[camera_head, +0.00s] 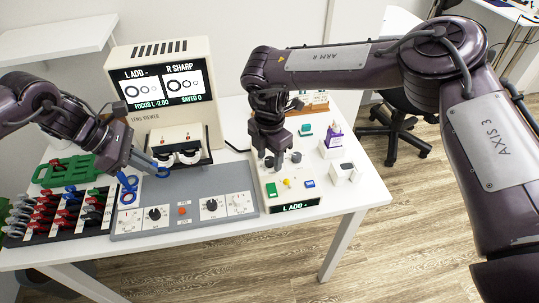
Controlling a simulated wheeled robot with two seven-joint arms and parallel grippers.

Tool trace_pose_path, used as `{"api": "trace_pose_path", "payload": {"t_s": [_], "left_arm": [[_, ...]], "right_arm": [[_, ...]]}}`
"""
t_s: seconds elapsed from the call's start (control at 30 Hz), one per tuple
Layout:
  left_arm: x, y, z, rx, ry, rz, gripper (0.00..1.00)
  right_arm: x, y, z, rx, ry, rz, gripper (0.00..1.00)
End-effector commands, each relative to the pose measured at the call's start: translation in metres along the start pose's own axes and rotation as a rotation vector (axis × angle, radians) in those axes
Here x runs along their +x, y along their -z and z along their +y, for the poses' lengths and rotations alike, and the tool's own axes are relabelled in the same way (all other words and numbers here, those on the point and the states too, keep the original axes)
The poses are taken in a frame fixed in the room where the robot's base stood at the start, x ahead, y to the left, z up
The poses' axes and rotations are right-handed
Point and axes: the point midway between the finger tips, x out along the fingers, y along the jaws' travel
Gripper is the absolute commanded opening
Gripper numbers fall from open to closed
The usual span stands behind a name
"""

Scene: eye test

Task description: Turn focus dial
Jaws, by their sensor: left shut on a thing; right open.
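A lens viewer (185,120) stands at the back; its screen (165,84) reads "L ADD -", "R SHARP", "FOCUS L -2.00", "SAVED 0". A grey panel (186,187) before it carries black dials, one at left (155,213) and one at right (212,205). My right gripper (276,160) is open, low over the box at the knobs. My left gripper (141,167) is shut on a blue ringed piece (128,184) over the panel's left end.
The table's (372,196) front right corner is clear.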

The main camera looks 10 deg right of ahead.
Motion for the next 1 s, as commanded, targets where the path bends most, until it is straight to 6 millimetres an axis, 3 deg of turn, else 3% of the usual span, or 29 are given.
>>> {"api": "trace_pose_path", "payload": {"t_s": [0.2,0.53,1.0], "left_arm": [[0.0000,0.0000,0.0000,0.000,0.000,0.000,0.00],[0.0000,-0.0001,0.0000,0.000,0.000,0.000,0.00],[0.0000,-0.0001,0.0000,0.000,0.000,0.000,0.00]], "right_arm": [[-0.0001,-0.0001,0.0001,0.000,0.000,0.000,0.44],[-0.0004,-0.0002,0.0001,0.000,0.000,0.000,0.02],[-0.0005,-0.0001,0.0003,-0.131,-0.001,0.002,0.02]]}}
